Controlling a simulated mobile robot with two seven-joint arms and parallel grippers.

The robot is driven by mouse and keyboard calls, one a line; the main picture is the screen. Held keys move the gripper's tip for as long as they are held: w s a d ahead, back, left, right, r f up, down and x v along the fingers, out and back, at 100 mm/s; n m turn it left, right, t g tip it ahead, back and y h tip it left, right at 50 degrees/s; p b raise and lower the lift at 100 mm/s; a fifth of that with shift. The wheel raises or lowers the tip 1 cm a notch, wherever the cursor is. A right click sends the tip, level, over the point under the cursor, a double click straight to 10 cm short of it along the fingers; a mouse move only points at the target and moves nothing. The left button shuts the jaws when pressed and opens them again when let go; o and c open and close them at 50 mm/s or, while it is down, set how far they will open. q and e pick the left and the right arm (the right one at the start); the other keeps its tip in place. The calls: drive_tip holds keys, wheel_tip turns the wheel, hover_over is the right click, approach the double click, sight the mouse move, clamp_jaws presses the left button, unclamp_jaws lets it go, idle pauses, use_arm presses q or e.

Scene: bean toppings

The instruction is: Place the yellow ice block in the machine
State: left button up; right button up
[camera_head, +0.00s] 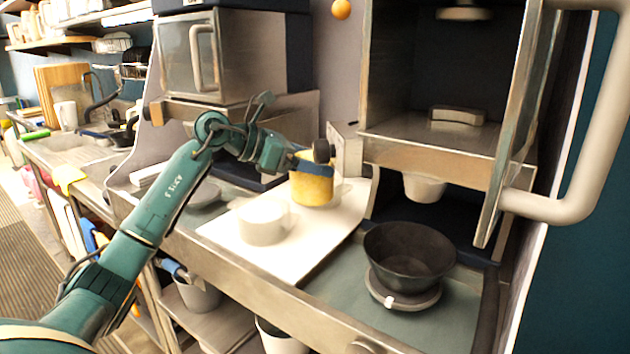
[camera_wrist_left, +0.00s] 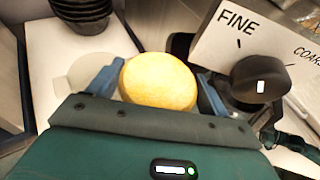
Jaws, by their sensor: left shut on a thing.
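The yellow ice block (camera_head: 313,190) is a short round cylinder over the white board, also seen from above in the left wrist view (camera_wrist_left: 158,82). My left gripper (camera_head: 312,166) is shut on its sides with blue fingers, one on each side in the left wrist view. I cannot tell whether the block touches the board. The machine (camera_head: 425,144) stands to the right of the block, with its glass-and-metal door (camera_head: 512,125) swung open and a dark, empty-looking chamber (camera_head: 425,75) inside. My right gripper is not in view.
A white cylinder (camera_head: 262,226) stands on the white board (camera_head: 285,258) beside the yellow block. A black bowl (camera_head: 409,255) sits on a round base under the machine. A black grinder knob (camera_wrist_left: 258,80) is close to the gripper's right finger. A closed metal oven (camera_head: 203,60) stands at the back left.

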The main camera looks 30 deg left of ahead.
sight(315, 191)
use_arm(q)
drive_tip(key=shift+w+f, duration=0.3)
drive_tip(key=shift+f, duration=0.3)
drive_tip(key=shift+w+f, duration=0.25)
drive_tip(key=shift+f, duration=0.3)
drive_tip(key=shift+d+f+p, duration=0.1)
drive_tip(key=shift+f+p, duration=0.25)
drive_tip(key=shift+f, duration=1.55)
drive_tip(key=shift+w+f, duration=0.15)
drive_tip(key=shift+f, duration=0.4)
drive_tip(key=o, duration=1.3)
